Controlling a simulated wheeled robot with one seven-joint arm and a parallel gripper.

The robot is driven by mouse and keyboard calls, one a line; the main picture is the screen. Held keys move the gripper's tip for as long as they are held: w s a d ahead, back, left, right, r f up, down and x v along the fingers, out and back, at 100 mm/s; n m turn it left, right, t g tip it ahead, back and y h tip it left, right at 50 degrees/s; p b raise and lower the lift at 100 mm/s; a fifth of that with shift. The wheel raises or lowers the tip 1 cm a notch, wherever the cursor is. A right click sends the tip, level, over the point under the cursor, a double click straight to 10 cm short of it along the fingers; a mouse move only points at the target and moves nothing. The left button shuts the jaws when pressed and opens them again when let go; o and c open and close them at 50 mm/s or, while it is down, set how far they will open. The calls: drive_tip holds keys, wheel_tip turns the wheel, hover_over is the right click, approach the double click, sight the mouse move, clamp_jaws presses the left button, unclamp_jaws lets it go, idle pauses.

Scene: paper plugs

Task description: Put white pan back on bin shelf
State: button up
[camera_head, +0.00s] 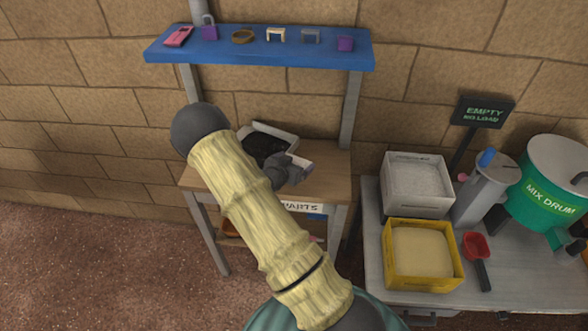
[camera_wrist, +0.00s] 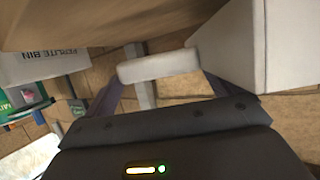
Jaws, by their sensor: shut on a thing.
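My gripper (camera_head: 292,171) is over the right part of the wooden table (camera_head: 325,160), below the blue shelf. It is shut on a small, plain white piece (camera_head: 301,162), which I take to be the white pan. In the wrist view this piece (camera_wrist: 158,67) spans between the dark fingers (camera_wrist: 160,85), with its edge toward the camera. My arm hides part of the table. A pale tray (camera_head: 272,131) with dark filling sits just behind and left of my gripper. A white wall (camera_wrist: 225,45) stands close on the right in the wrist view.
The blue shelf (camera_head: 260,50) above holds several small items. On the right, a grey table (camera_head: 375,260) carries a white-filled bin (camera_head: 417,205), a yellow bin (camera_head: 423,284), a grey canister, a red scoop (camera_head: 477,248) and a green mix drum (camera_head: 545,205).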

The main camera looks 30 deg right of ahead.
drive_tip(key=s+a+r+p, duration=0.2)
drive_tip(key=s+a+r, duration=0.1)
drive_tip(key=s+a, duration=0.8)
drive_tip(key=shift+s+r, duration=0.2)
drive_tip(key=shift+s, duration=2.45)
drive_tip(key=shift+f, duration=0.15)
